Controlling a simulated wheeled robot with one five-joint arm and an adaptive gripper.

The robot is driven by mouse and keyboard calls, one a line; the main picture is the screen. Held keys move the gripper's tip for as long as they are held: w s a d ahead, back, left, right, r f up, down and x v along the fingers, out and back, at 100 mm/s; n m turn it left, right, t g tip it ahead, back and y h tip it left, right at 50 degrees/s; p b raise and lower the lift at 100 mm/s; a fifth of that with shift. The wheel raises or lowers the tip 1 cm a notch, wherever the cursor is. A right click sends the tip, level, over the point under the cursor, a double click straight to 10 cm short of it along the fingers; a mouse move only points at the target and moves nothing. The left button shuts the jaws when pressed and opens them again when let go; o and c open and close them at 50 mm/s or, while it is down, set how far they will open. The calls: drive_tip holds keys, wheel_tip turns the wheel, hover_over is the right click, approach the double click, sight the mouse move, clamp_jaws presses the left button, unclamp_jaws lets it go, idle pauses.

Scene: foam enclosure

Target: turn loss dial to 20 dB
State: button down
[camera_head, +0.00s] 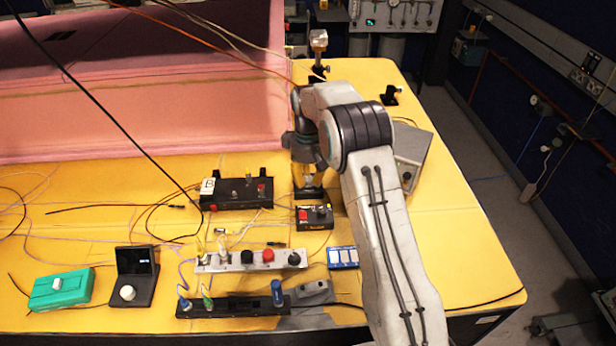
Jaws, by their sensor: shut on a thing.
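My gripper (307,178) points down at the middle of the yellow table, at the end of my arm coming from the right. It is shut on what looks like the dial of a small dark device (308,194) below it. The jaws and wrist hide most of that dial. No scale, pointer or dB reading is legible, so I cannot tell its setting. A small dark box with a red button (315,217) stands just in front of the device.
A black box labelled B (237,194) stands left of my gripper. In front are a silver panel with knobs (252,261), a dark rail with a blue knob (233,306), a small display unit (135,275) and a green box (61,290). Loose cables cross the left. Pink foam walls (140,105) stand behind.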

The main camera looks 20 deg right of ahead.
drive_tip(key=m, duration=0.4)
drive_tip(key=shift+s+f+m, duration=0.1)
drive_tip(key=shift+f+m, duration=0.1)
drive_tip(key=shift+m, duration=0.1)
drive_tip(key=m, duration=0.3)
drive_tip(key=shift+m, duration=0.4)
drive_tip(key=m, duration=0.8)
drive_tip(key=shift+m, duration=0.4)
drive_tip(key=c, duration=1)
unclamp_jaws()
drive_tip(key=shift+r, duration=0.1)
drive_tip(key=shift+r, duration=0.15)
